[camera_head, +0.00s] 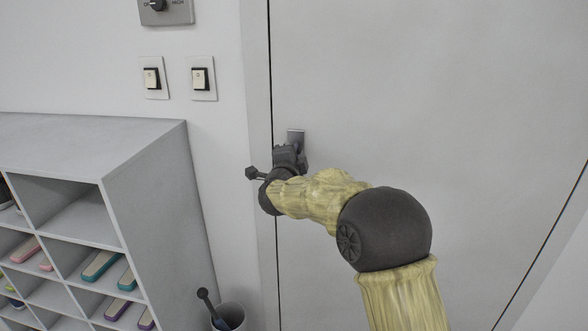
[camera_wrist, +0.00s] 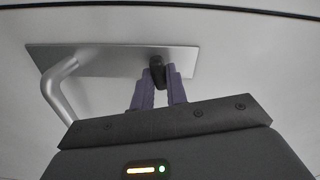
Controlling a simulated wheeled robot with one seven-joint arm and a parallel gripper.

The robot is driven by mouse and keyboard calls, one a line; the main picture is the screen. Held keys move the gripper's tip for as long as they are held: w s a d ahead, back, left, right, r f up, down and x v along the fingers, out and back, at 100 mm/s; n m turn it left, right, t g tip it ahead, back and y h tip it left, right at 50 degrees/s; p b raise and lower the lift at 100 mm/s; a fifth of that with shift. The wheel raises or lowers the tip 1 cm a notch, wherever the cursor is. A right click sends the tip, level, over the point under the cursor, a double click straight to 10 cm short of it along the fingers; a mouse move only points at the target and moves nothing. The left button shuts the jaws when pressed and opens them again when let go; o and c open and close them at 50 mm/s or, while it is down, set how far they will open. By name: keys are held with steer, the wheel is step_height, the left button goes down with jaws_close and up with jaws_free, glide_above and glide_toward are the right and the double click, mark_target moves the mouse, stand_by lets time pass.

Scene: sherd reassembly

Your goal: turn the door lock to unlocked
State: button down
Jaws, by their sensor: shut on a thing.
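The door (camera_head: 400,110) is pale grey and fills the middle and right of the head view; it looks shut. Its metal lock plate (camera_head: 296,137) shows above my gripper (camera_head: 284,158), which hides the rest. In the wrist view the plate (camera_wrist: 110,59) runs sideways, with a curved lever handle (camera_wrist: 62,88) at its left. The small dark lock knob (camera_wrist: 157,70) is towards the plate's right end. My gripper (camera_wrist: 160,82) has its two purple fingers closed around the knob. The fingers partly hide the knob, so I cannot tell its turn position.
A grey cubby shelf (camera_head: 150,170) with shoes stands at the left of the door. Two light switches (camera_head: 200,78) and a dial panel (camera_head: 166,10) are on the wall above it. A bin (camera_head: 230,316) stands low beside the shelf.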

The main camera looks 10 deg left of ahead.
steer(key=shift+f+m+b, duration=0.15)
steer(key=shift+m+b, duration=1.35)
steer(key=shift+b, duration=0.05)
steer(key=c, duration=1.4)
jaws_free()
steer(key=s+d+b, duration=0.1)
steer(key=s+b, duration=0.1)
steer(key=s, duration=1.5)
steer(key=shift+s+d, duration=0.2)
